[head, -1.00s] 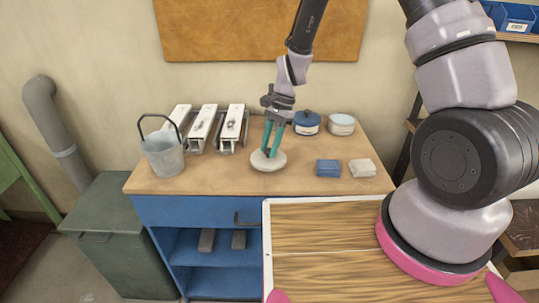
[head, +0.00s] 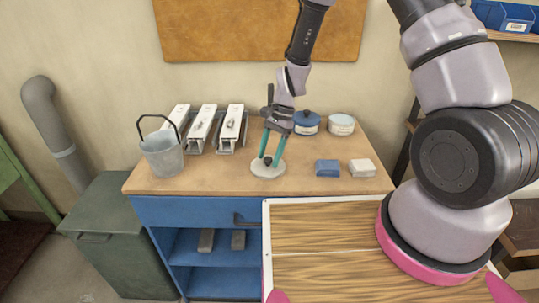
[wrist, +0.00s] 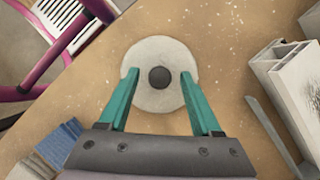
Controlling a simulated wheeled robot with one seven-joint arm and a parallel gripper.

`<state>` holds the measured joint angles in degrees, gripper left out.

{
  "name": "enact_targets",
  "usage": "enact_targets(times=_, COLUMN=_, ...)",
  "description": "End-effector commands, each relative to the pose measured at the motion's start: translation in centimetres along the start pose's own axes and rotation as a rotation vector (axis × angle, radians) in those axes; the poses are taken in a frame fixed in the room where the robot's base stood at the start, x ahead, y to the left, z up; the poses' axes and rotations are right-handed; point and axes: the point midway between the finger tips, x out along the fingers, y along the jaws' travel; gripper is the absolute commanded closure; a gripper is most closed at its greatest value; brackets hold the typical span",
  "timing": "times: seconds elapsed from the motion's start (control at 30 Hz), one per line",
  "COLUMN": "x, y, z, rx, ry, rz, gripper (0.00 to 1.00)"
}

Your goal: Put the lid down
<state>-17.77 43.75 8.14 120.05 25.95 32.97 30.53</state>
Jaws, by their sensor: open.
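The lid is a pale grey disc with a dark round knob (head: 267,170). It lies on the wooden bench top near the middle, and it also shows in the wrist view (wrist: 160,104). My gripper (head: 269,162) is open over the lid, its teal fingers spread on either side of the knob. In the wrist view my gripper (wrist: 160,88) has the knob between its fingertips with clear gaps on both sides. A blue lidded pot (head: 307,123) and a pale open-looking round container (head: 341,125) stand behind, to the right.
Profile clamps (head: 203,130) stand at the back left of the bench, beside a grey bucket (head: 163,155). A blue block (head: 327,168) and a whitish block (head: 362,168) lie right of the lid. Bare bench surrounds the lid.

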Motion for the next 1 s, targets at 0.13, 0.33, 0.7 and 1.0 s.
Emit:
enact_targets(times=0.13, x=-1.7, y=-0.1, z=0.0, rx=-0.001, ry=0.002, rz=-0.004, gripper=0.35)
enact_targets(times=0.33, x=-6.0, y=-0.1, z=0.0, rx=-0.001, ry=0.003, rz=-0.005, gripper=0.35)
enact_targets(times=0.7, x=-11.7, y=-0.1, z=0.1, rx=-0.001, ry=0.001, rz=-0.002, gripper=0.35)
enact_targets(times=1.0, x=-13.8, y=0.2, z=0.1, rx=-0.019, ry=0.017, rz=-0.022, gripper=0.35)
